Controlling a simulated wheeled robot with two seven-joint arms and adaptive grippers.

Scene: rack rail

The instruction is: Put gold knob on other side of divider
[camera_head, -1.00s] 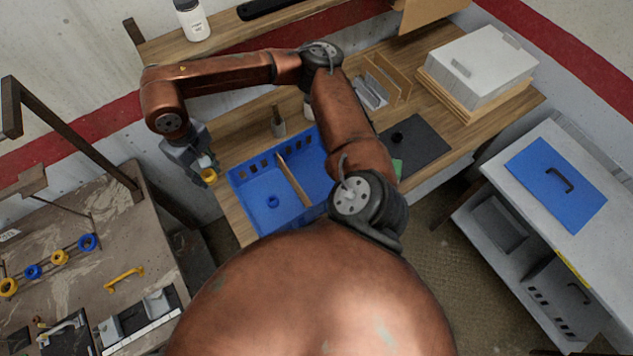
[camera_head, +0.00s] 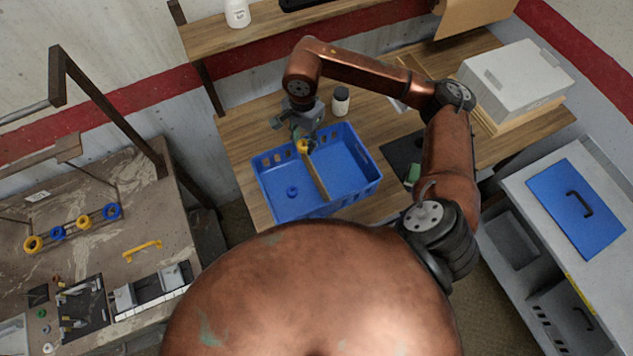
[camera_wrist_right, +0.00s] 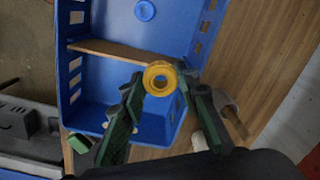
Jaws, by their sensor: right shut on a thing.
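The gold knob (camera_head: 303,146) is a small yellow ring-shaped piece held in my right gripper (camera_head: 302,138). It also shows between the green fingertips in the right wrist view (camera_wrist_right: 160,78). The gripper is shut on it, at the back of the blue crate (camera_head: 365,190), near the back end of the divider (camera_head: 317,178). The divider is a thin wooden board splitting the crate in two. My left gripper is not in view.
A blue knob (camera_head: 292,192) lies in the crate's left compartment; the right compartment looks empty. A white bottle with a dark cap (camera_head: 341,101) stands behind the crate. A grey-white box (camera_head: 512,85) sits at the bench's right. A cluttered workbench (camera_head: 110,235) stands left.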

